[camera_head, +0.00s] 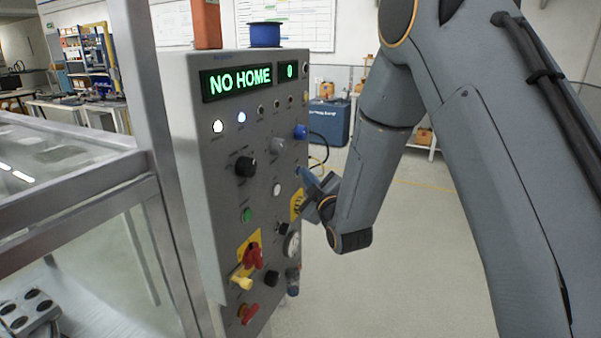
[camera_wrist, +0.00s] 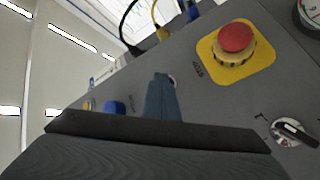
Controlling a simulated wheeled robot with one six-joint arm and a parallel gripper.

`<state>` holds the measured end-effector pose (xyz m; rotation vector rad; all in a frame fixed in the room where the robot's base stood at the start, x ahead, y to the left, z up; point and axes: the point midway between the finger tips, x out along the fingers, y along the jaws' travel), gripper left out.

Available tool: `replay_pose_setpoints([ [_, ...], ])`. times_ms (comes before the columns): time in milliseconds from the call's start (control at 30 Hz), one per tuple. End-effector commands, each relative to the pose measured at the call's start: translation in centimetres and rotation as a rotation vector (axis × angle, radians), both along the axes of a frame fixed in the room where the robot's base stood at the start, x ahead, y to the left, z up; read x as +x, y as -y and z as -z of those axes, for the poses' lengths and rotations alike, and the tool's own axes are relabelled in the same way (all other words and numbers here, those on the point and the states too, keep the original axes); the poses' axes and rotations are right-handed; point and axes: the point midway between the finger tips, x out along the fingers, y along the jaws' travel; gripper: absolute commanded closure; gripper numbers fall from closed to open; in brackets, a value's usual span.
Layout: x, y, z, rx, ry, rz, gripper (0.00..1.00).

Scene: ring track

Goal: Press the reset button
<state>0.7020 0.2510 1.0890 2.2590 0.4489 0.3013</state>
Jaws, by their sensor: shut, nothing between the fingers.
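The grey control panel (camera_head: 215,140) stands upright left of my arm, with a green display reading NO HOME and 0. Its button labels are too small to read, so I cannot tell which one is the reset button. My gripper (camera_head: 306,178) is shut and empty in front of the panel's right part. In the wrist view, my gripper's closed fingers (camera_wrist: 163,88) point at the panel face and partly hide a small pale button (camera_wrist: 173,80). Contact cannot be told. A blue button (camera_wrist: 113,107) lies left of the fingers. A white button (camera_head: 277,190) shows in the head view.
A red emergency stop (camera_wrist: 236,40) on a yellow plate sits right of the fingers in the wrist view. A red switch (camera_head: 252,257) and a black knob (camera_head: 245,166) protrude from the panel. A metal-framed glass enclosure (camera_head: 75,180) stands left. The floor right of the panel is open.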

Motion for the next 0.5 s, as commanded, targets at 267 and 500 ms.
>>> replay_pose_setpoints([
  [267,-0.1,0.3,0.0,0.000,0.000,0.000,1.00],
  [500,-0.5,1.4,0.0,0.000,0.000,0.000,1.00],
])
